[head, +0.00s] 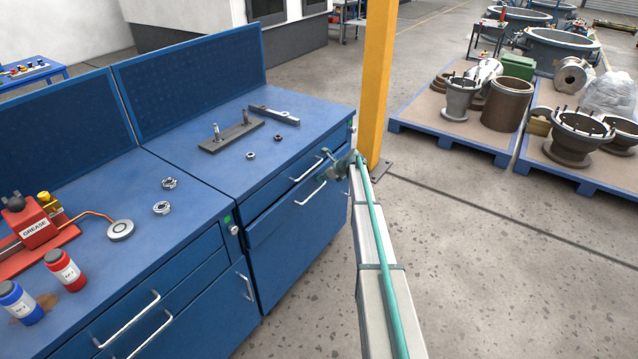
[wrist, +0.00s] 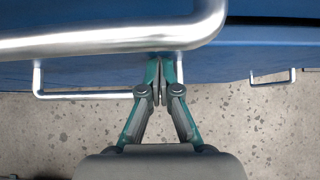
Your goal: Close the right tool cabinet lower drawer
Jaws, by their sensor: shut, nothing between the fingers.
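The right tool cabinet (head: 295,250) is blue, with two drawers under its worktop. The upper drawer has a silver bar handle (head: 308,168), and the lower drawer (head: 270,230) has a handle (head: 311,194) below it. The lower drawer's front appears to stand slightly out from the cabinet. My gripper (head: 332,166) is at the right end of these handles. In the wrist view, my gripper (wrist: 160,88) is shut and empty, its tips close to a blue front, below a large near handle (wrist: 110,38). Whether the tips touch the front I cannot tell.
The left cabinet (head: 190,300) adjoins, with a grease unit (head: 35,228) and bottles on top. A yellow post (head: 376,80) stands just behind my arm. Pallets (head: 450,138) with valve parts are farther right. Floor to the right of the cabinet is open.

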